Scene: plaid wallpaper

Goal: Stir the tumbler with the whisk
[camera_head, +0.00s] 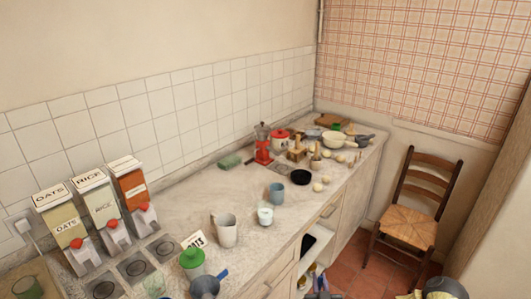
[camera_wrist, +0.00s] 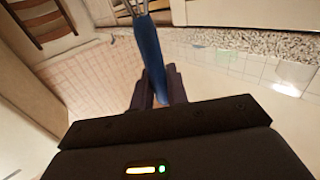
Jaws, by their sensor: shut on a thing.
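My gripper (camera_wrist: 158,90) is shut on the blue handle of the whisk (camera_wrist: 149,50) in the wrist view. The whisk's thin metal wires run out of the top edge there, so most of its head is cut off. On the counter in the head view stand a blue-grey handleless cup (camera_head: 276,193) and, just in front of it, a small pale glass (camera_head: 265,215). Both are upright and could be the tumbler; I cannot tell which. Neither shows in the wrist view, and the whisk is apart from both.
A wooden chair (camera_head: 408,218) stands right of the counter.

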